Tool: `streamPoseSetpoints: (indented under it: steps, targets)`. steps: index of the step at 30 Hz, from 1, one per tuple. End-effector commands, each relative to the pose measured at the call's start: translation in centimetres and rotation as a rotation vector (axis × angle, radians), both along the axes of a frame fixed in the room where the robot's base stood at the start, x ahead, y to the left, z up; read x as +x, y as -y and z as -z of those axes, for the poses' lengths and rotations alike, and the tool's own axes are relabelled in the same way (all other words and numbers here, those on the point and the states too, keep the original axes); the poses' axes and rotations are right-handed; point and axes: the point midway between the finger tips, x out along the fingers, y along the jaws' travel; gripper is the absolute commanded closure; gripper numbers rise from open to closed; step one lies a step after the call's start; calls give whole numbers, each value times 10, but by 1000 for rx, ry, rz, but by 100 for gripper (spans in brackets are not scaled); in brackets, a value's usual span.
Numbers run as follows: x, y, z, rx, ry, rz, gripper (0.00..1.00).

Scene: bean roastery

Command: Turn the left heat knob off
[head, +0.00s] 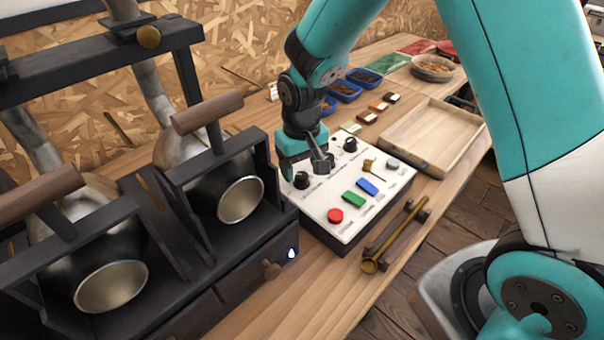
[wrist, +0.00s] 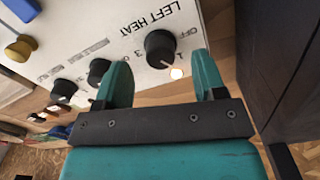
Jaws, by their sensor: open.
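The white control panel (head: 318,205) stands on the bench. Its left heat knob (head: 302,181) is black and round, and shows in the wrist view (wrist: 160,46) beside the printed "LEFT HEAT" label. A pale pointer mark shows on its lower edge, though its exact setting is hard to read. A warm lamp (wrist: 176,73) glows next to the knob. My gripper (head: 306,165) is open above the panel near this knob. In the wrist view its fingertips (wrist: 161,62) are on either side of the knob's lower part, with no clear contact.
More black knobs (head: 350,145) sit along the panel, with a red button (head: 335,215), a green switch (head: 353,200) and a blue switch (head: 367,186). The dark roaster (head: 240,270) stands close on the left. A wooden tray (head: 440,150) lies to the right.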

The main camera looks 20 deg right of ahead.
Motion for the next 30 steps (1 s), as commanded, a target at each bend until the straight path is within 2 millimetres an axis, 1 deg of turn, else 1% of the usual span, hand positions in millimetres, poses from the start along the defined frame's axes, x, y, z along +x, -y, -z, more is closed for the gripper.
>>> streamPoseSetpoints:
  steps: [1, 3, 6, 10, 17, 18, 20, 21, 23, 24, 30]
  targets:
    - [-1, 0, 9, 0, -3, 0, 36]
    - [0, 0, 17, 0, -1, -1, 36]
    - [0, 0, 25, 0, -1, -1, 36]
    - [0, 0, 29, 0, 1, -1, 36]
    - [0, 0, 29, 0, 1, -1, 36]
    - [0, 0, 29, 0, 1, -1, 45]
    - [0, 0, 29, 0, 1, -1, 59]
    - [0, 0, 29, 0, 1, -1, 68]
    - [0, 0, 29, 0, 1, -1, 82]
    - [0, 0, 29, 0, 1, -1, 85]
    - [0, 0, 29, 0, 1, -10, 85]
